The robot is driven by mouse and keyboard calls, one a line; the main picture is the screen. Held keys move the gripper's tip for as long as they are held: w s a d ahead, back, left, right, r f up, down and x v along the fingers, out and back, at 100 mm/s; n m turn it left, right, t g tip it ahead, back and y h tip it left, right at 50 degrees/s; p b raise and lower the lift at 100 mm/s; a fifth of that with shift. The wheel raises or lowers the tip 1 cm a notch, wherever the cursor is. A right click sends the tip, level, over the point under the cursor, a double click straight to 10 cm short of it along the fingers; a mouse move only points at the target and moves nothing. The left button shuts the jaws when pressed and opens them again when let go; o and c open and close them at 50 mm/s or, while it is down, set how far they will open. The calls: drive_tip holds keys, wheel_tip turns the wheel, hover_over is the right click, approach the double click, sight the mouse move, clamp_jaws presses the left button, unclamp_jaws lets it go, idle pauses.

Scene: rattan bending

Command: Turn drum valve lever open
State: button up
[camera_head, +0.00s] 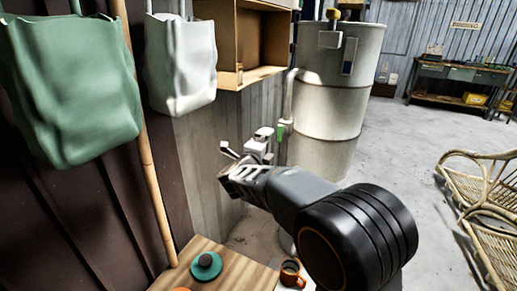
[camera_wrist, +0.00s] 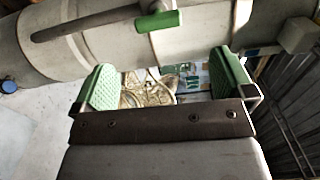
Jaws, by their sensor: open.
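A tall off-white drum (camera_head: 325,110) stands behind my gripper in the head view; in the wrist view its wall (camera_wrist: 190,45) fills the top, turned on its side. A long lever (camera_head: 290,92) with a green grip (camera_head: 282,132) hangs down along the drum's left side. In the wrist view the lever (camera_wrist: 85,25) lies across the top and its green grip (camera_wrist: 158,21) is just beyond the fingertips, apart from them. My gripper (camera_head: 247,145) is open and empty, left of the grip in the head view; its green finger pads (camera_wrist: 168,80) stand wide apart.
A wooden shelf box (camera_head: 228,45) hangs on the wall left of the drum. Green (camera_head: 65,85) and white (camera_head: 182,65) bags hang at the left near a bamboo pole (camera_head: 150,170). Rattan chairs (camera_head: 485,200) stand right; floor between is clear.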

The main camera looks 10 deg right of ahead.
drive_tip(key=shift+v, duration=1.15)
drive_tip(key=s+a+r+n+g+y+p, duration=0.1)
drive_tip(key=s+r+n+y+p, duration=0.4)
drive_tip(key=r+n+p, duration=0.45)
drive_tip(key=s+a+r+n+g+y+p, duration=0.1)
drive_tip(key=s+r+n+y+p, duration=0.2)
drive_tip(key=r+n+y+p, duration=0.6)
drive_tip(key=s+d+n+g+h+p, duration=0.2)
drive_tip(key=s+p, duration=0.4)
drive_tip(key=s, duration=0.3)
drive_tip(key=s+d+n+g+h+p, duration=0.2)
drive_tip(key=s+d+n+g+p, duration=0.2)
drive_tip(key=s+d+g+p, duration=0.3)
drive_tip(key=shift+s+d+r+n, duration=0.2)
drive_tip(key=shift+s+r+n, duration=0.15)
drive_tip(key=shift+s, duration=1.1)
